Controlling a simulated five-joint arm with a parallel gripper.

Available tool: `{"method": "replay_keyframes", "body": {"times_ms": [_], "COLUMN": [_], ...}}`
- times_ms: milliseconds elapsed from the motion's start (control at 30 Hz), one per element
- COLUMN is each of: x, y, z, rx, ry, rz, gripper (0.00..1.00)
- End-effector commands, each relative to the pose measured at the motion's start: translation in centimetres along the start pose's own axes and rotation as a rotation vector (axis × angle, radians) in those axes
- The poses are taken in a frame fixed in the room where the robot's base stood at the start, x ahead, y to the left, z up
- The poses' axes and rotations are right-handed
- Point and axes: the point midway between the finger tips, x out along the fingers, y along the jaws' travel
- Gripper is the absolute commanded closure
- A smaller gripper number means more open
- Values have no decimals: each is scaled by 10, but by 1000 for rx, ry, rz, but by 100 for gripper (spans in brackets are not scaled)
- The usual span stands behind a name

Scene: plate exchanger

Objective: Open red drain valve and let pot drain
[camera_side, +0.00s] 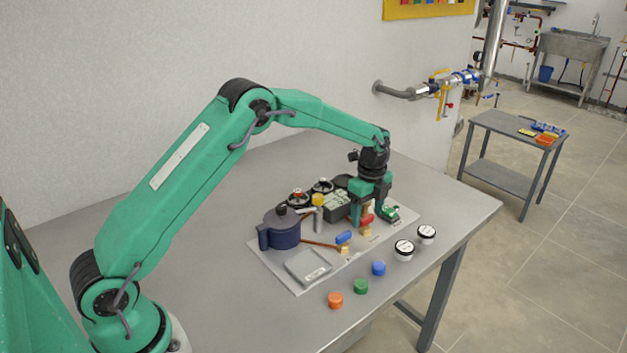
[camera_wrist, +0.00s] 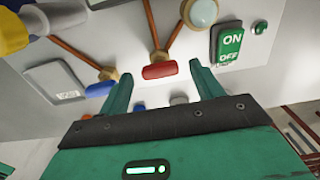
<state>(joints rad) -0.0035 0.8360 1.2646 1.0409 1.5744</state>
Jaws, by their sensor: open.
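The red drain valve (camera_side: 367,219) is on the light board at the right of the side view. In the wrist view its red handle (camera_wrist: 160,71) lies crosswise on a brass body, in the gap just ahead of my fingertips. My gripper (camera_side: 374,207) points down over that end of the board. Its green fingers are apart in the wrist view (camera_wrist: 161,77), one on each side of the handle, with no clear contact. The dark blue pot (camera_side: 284,230) stands at the board's left, its lid on. Whether liquid is inside is hidden.
A blue valve handle (camera_side: 344,237) sits left of the red one. A green ON/OFF switch (camera_wrist: 231,40) is close to my right finger. Orange (camera_side: 335,300), green (camera_side: 361,287) and blue (camera_side: 379,268) caps and two white-faced round pieces (camera_side: 404,250) lie along the front table edge.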

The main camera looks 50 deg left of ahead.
Motion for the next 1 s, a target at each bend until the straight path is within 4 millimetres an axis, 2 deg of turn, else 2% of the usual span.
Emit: {"method": "replay_keyframes", "body": {"times_ms": [100, 400, 600, 633, 1000], "x": [6, 7, 7, 6, 6], "y": [0, 0, 0, 0, 0], "z": [0, 0, 0, 0, 0], "rx": [0, 0, 0, 0, -37], "ry": [0, 0, 0, 0, 0], "rz": [1, 0, 0, 1, 1], "gripper": [35, 36, 76, 79, 79]}}
